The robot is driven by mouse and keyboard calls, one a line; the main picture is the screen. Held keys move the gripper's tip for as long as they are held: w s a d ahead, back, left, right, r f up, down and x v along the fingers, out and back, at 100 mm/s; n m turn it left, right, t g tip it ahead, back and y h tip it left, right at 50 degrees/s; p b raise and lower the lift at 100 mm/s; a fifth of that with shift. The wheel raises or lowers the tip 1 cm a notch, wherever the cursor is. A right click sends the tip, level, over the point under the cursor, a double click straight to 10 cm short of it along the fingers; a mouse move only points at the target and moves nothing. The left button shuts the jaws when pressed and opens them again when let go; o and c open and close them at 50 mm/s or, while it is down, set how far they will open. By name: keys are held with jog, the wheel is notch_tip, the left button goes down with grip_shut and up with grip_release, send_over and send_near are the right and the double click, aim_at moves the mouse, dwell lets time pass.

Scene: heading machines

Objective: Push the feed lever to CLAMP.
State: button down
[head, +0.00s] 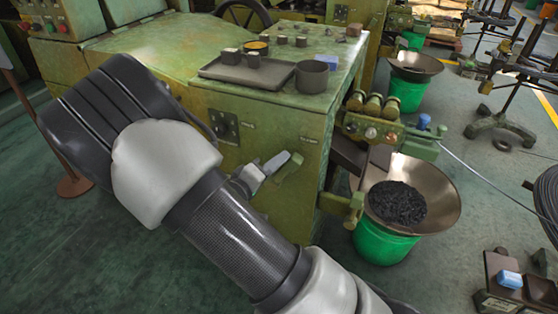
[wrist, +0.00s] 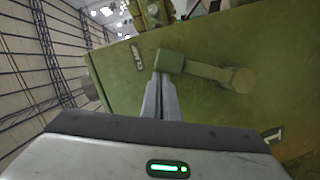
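The feed lever (wrist: 207,71) is a green arm on the green machine's front panel. In the wrist view it runs from a round boss at right to a block-shaped end at upper left. A CLAMP label (wrist: 137,57) is on the panel just left of that end. My gripper (wrist: 161,76) has its grey fingers together, with the tips at the underside of the lever's end; I cannot tell whether they touch. In the head view the lever (head: 289,168) shows beside my gripper (head: 273,163), to the right of its tips. Nothing shows between the fingers.
The machine top (head: 190,45) carries a grey tray (head: 240,72), a dark cup (head: 312,76) and small parts. At right a metal pan (head: 440,205) of dark pieces sits on a green bucket (head: 385,247). Open floor lies at lower left.

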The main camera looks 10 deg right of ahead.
jog(key=s+a+r+p, duration=0.1)
jog(key=s+a+r, duration=0.2)
jog(key=a, duration=0.7)
jog(key=shift+s+p, duration=0.35)
jog(key=shift+s, duration=0.45)
jog(key=shift+a, duration=0.1)
jog(key=s+d+r+m+g+y, duration=0.2)
jog(key=s+d+r+g+y, duration=0.25)
jog(key=s+d, duration=0.3)
jog(key=s+d+r+m+g+y, duration=0.2)
jog(key=s+d+r+g+y, duration=0.15)
jog(key=s+d+g, duration=0.35)
jog(key=s+a+r+t+y+p, duration=0.1)
jog(key=r+t+p, duration=0.1)
jog(key=r+p, duration=0.5)
jog(key=s+a+r+t+y+p, duration=0.1)
jog(key=s+r+t+y+p, duration=0.1)
jog(key=r+p, duration=0.6)
jog(key=s+a+r+t+y+p, duration=0.1)
jog(key=r+p, duration=0.6)
jog(key=r, duration=0.8)
jog(key=shift+s+a+r+n+t+y, duration=0.3)
jog(key=shift+s+a+r+t, duration=0.05)
jog(key=shift+s+a+t, duration=0.25)
